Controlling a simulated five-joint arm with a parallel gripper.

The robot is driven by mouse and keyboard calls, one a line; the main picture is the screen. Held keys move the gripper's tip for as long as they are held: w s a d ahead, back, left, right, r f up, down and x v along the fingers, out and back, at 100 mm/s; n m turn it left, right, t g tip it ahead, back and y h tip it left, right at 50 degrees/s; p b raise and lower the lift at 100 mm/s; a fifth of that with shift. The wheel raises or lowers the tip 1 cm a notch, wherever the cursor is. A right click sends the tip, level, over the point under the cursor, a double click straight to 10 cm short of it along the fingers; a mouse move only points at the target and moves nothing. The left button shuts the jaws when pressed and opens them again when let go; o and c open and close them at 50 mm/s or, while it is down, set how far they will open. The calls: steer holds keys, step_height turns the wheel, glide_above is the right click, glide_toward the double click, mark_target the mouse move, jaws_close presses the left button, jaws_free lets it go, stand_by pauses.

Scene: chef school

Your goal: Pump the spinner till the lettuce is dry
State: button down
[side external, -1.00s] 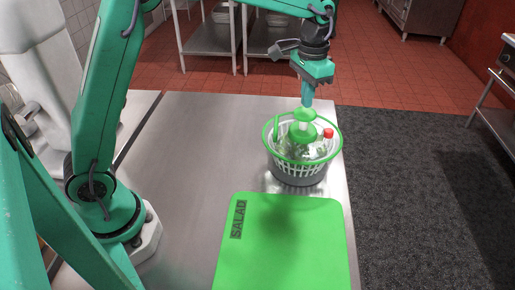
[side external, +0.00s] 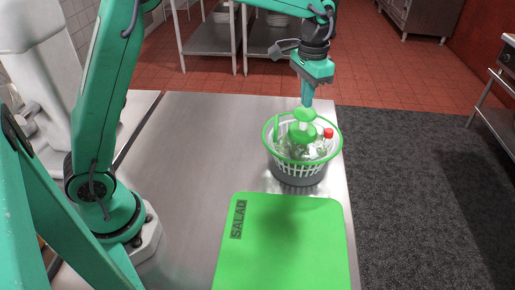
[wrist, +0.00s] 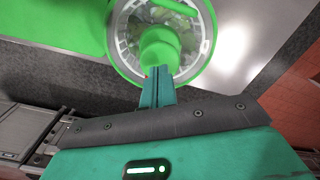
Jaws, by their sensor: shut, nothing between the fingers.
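The salad spinner (side external: 298,173) stands near the right edge of the steel table, with a green rim, a clear lid and a grey base. Lettuce (side external: 312,152) shows as a green blur through the lid. A green pump knob (side external: 305,115) stands up from the middle of the lid on a pale stem. My gripper (side external: 307,102) is shut and empty, pointing down with its fingertips at the top of the knob. In the wrist view the shut fingers (wrist: 157,80) reach the green knob (wrist: 160,48). Whether they press on it I cannot tell.
A red button or cap (side external: 328,133) sits at the lid's right side. A green board marked SALAD (side external: 285,250) lies in front of the spinner. The steel table (side external: 200,140) is clear to the left. A dark mat covers the floor at right.

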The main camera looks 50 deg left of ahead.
mark_target(305, 111)
steer(key=shift+f, duration=0.2)
steer(key=shift+r, duration=0.15)
stand_by(1.7)
steer(key=shift+f, duration=2.55)
steer(key=shift+r, duration=2.55)
steer(key=shift+f, duration=0.1)
stand_by(0.8)
